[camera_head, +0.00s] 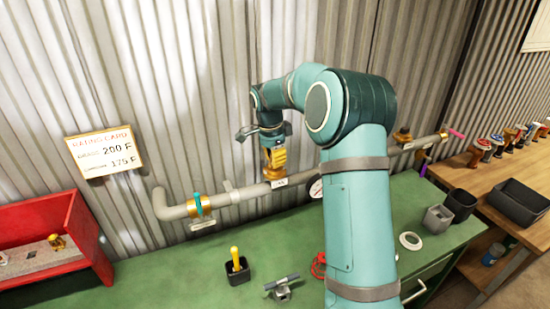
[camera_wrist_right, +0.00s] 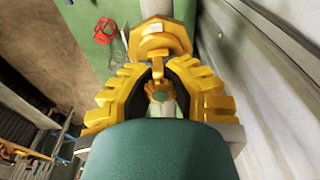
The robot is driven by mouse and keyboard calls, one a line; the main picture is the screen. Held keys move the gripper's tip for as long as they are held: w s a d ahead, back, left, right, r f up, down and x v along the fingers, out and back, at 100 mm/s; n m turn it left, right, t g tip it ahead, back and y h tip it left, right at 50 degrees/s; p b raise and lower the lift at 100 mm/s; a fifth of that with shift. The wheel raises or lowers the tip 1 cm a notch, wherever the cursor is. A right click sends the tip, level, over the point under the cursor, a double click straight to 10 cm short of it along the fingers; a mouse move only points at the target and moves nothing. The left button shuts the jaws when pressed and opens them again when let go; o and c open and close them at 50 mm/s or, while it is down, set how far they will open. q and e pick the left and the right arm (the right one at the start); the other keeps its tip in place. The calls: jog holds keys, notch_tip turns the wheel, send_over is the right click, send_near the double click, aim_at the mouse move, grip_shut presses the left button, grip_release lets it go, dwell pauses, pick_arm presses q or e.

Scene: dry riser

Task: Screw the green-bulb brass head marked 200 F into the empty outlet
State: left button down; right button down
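My right gripper (camera_head: 273,154) points down at the grey pipe (camera_head: 245,194) along the wall, over a brass fitting there. In the right wrist view its yellow fingers (camera_wrist_right: 158,82) close in around a small brass head (camera_wrist_right: 157,92) with a greenish centre. A wider brass piece (camera_wrist_right: 160,42) sits by the fingertips. The head's marking is not readable, and I cannot tell whether it is seated in the outlet. Another brass fitting (camera_head: 402,135) stands on the pipe farther right. My left gripper is not in view.
A rating card (camera_head: 104,151) reading 200 F and 175 F hangs on the wall. A red tray (camera_head: 82,228) holds a brass piece. Several coloured heads line the wooden table (camera_head: 465,178).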

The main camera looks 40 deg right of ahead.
jog(key=shift+r, duration=0.1)
jog(key=m+p, duration=0.1)
jog(key=m, duration=0.1)
jog(key=shift+m, duration=0.4)
jog(key=shift+m+p, duration=0.45)
jog(key=shift+m, duration=1.05)
